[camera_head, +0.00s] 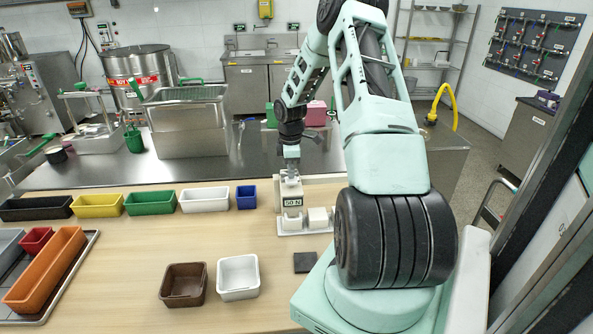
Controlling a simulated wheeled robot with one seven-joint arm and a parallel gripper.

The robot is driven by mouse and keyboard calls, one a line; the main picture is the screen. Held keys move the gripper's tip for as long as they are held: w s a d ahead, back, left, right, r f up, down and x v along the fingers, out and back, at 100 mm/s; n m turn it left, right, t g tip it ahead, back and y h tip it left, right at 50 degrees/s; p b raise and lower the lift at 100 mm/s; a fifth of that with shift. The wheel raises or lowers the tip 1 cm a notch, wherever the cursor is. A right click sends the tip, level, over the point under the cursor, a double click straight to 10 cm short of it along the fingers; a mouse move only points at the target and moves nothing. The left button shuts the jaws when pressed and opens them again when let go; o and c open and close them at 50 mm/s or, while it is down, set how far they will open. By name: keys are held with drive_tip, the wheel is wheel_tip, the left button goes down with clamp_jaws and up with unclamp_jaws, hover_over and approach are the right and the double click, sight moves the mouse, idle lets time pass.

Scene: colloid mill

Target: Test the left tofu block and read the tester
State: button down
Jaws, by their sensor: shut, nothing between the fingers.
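The tester (291,190) is a pale upright body on the wooden table, with a small label or display that seems to read "50 N"; the text is tiny. Two off-white tofu blocks stand on a white plate (297,233) at its foot. The left tofu block (291,224) is directly below the tester's front; whether a probe touches it is too small to tell. The right tofu block (317,216) is beside it. My gripper (291,177) points down at the tester's top, shut and empty. I cannot tell whether it touches the tester.
A dark square pad (305,262) lies in front of the plate. Brown (183,285) and white (238,277) bins stand front centre. A row of coloured bins, ending at a blue bin (246,197), lines the table's back left. The table's middle left is clear.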

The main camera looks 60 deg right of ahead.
wheel_tip(320, 180, up, 12)
drive_tip(key=b, duration=0.3)
drive_tip(key=shift+f, duration=0.2)
idle(0.4)
drive_tip(key=w+a+b, duration=0.1)
drive_tip(key=w+a, duration=0.1)
drive_tip(key=a, duration=0.7)
drive_tip(key=w+a+b, duration=0.1)
drive_tip(key=w+a, duration=0.2)
drive_tip(key=a, duration=0.6)
drive_tip(key=s+a+b, duration=0.1)
drive_tip(key=s+a, duration=0.1)
drive_tip(key=a, duration=0.7)
drive_tip(key=s+a+b, duration=0.1)
drive_tip(key=s+a, duration=0.1)
drive_tip(key=a, duration=0.6)
drive_tip(key=s+a+f+b, duration=0.1)
drive_tip(key=s+a, duration=0.8)
drive_tip(key=s, duration=0.2)
drive_tip(key=s+a+f+b, duration=0.1)
drive_tip(key=s+a, duration=0.8)
drive_tip(key=s, duration=0.2)
drive_tip(key=shift+s+a+f+y, duration=0.15)
drive_tip(key=shift+s+f+y, duration=0.15)
drive_tip(key=shift+s, duration=0.05)
